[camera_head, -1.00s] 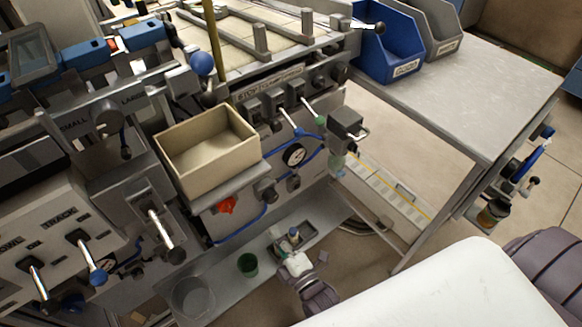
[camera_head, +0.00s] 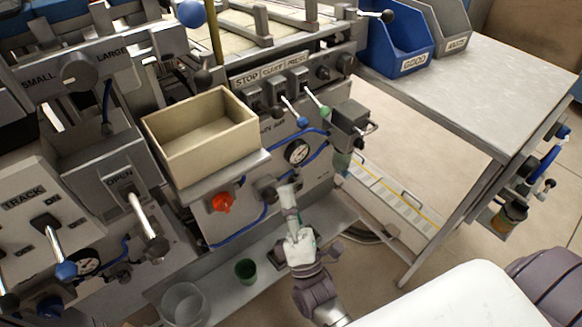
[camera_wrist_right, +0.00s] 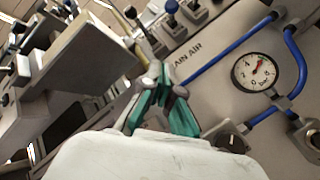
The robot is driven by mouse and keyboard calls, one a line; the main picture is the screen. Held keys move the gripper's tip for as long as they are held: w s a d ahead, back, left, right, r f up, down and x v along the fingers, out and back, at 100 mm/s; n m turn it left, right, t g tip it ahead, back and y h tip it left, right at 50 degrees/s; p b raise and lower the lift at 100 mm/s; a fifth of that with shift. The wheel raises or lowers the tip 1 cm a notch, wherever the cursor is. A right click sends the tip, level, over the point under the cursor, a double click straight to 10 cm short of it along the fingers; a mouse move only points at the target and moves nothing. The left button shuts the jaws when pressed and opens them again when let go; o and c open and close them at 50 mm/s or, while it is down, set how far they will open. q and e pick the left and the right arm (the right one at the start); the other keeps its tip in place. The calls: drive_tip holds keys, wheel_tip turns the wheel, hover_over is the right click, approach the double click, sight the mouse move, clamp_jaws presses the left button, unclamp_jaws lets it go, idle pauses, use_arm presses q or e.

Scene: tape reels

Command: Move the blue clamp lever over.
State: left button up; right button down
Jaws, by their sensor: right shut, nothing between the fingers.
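The blue clamp lever (camera_head: 296,112) is a metal rod with a blue knob, under the middle label of the STOP and PRESS panel, between that panel's other switches. Its rod slants down to the right in the head view. In the right wrist view a blue knob (camera_wrist_right: 172,6) shows at the top edge, beyond the fingers. My right gripper (camera_head: 287,190) is below the lever and apart from it, in front of the machine's lower panel. Its teal-padded fingers (camera_wrist_right: 160,76) are shut and empty. My left gripper is out of view.
A green-knobbed lever (camera_head: 317,103) stands close right of the blue one. A cream open box (camera_head: 200,140) juts out at left. A pressure gauge (camera_head: 298,152) and blue pipes lie below the levers. A grey valve box (camera_head: 350,118) sticks out at right.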

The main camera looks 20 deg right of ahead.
sight(294, 113)
use_arm(q)
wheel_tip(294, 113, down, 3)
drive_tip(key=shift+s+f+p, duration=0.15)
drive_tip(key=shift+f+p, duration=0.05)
drive_tip(key=shift+p, duration=0.25)
use_arm(e)
drive_tip(key=w+d+r, duration=0.3)
drive_tip(key=w+r, duration=0.3)
drive_tip(key=r, duration=0.2)
drive_tip(key=shift+d+r+y, duration=0.15)
drive_tip(key=shift+d+y, duration=0.15)
